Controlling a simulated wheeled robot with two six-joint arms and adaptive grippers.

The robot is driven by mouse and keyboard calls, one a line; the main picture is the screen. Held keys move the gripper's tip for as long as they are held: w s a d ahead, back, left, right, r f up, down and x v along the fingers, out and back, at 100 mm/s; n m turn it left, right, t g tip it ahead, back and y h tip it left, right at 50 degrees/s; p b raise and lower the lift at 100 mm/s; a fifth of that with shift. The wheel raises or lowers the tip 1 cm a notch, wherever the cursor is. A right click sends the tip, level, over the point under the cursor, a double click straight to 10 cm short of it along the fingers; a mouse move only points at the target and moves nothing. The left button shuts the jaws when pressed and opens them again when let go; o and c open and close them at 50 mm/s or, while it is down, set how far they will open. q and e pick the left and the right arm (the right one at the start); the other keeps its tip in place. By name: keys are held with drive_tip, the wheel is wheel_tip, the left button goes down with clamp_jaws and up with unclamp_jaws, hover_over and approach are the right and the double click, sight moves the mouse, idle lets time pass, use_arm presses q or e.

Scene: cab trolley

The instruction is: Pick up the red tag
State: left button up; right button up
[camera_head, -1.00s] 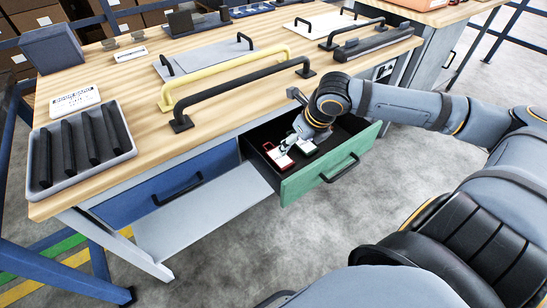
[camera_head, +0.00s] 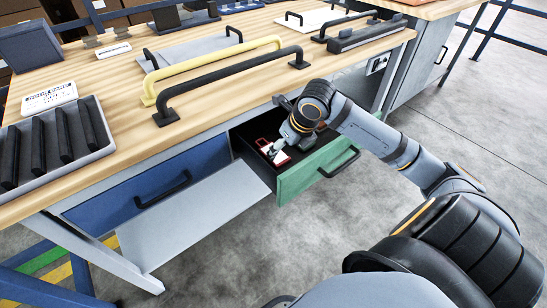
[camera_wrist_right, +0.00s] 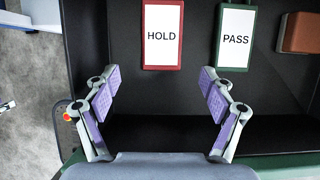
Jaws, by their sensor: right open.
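The red tag (camera_wrist_right: 162,35) is a flat plate with a red border and a white face reading HOLD. It lies in the open drawer (camera_wrist_right: 110,135). In the head view the red tag (camera_head: 281,158) is partly covered by my right gripper (camera_head: 272,148). In the wrist view my right gripper (camera_wrist_right: 161,74) is open, with nothing between its purple pads. The tag lies just beyond the fingertips, centred between them, and appears untouched. My left gripper is not in view.
A green PASS tag (camera_wrist_right: 236,35) lies right of the red tag, with a brown block (camera_wrist_right: 299,33) farther right. The drawer's green front (camera_head: 320,168) stands pulled out from the wooden workbench (camera_head: 120,128). A closed blue drawer (camera_head: 150,185) is to the left.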

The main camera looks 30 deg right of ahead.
sight(278, 157)
drive_tip(key=shift+w+f, duration=0.1)
drive_tip(key=shift+f, duration=0.25)
drive_tip(key=b+x, duration=0.2)
drive_tip(key=x, duration=0.3)
drive_tip(key=shift+w+d, duration=0.1)
drive_tip(key=shift+w, duration=0.05)
drive_tip(key=c, duration=1.2)
use_arm(q)
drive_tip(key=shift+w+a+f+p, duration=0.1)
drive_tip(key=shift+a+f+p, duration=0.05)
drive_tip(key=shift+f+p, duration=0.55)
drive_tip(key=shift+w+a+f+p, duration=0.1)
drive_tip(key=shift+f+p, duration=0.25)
drive_tip(key=shift+p, duration=0.55)
use_arm(e)
drive_tip(key=shift+r, duration=5)
drive_tip(key=shift+c, duration=0.2)
